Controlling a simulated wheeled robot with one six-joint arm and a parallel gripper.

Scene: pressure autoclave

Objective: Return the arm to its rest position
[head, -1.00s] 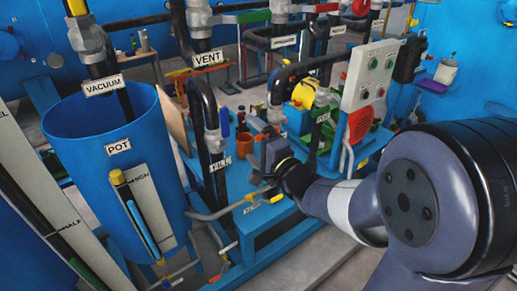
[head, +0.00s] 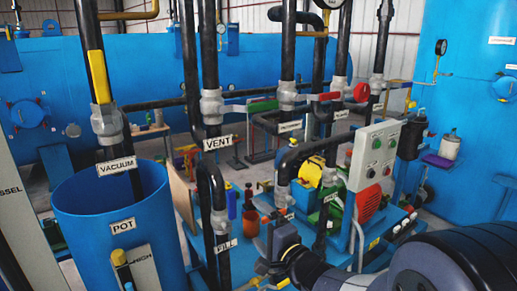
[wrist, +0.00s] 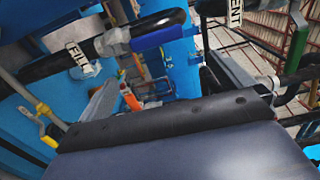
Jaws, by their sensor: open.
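My arm reaches in from the lower right of the head view. My gripper (head: 281,241) is at its end, low in the picture, just right of the black FILL pipe (head: 219,218). In the wrist view my gripper (wrist: 165,86) shows two grey fingers spread apart, with nothing held between them. The FILL label (wrist: 80,58) and its pipe lie beyond the left finger. The VENT label (wrist: 236,12) is at the top right there. I cannot tell the exact gap between gripper and pipe.
The blue POT (head: 70,215) and VACUUM pipe (head: 100,95) stand left. The VENT pipe (head: 208,60) rises near the middle. A large blue vessel (head: 470,130) stands at right.

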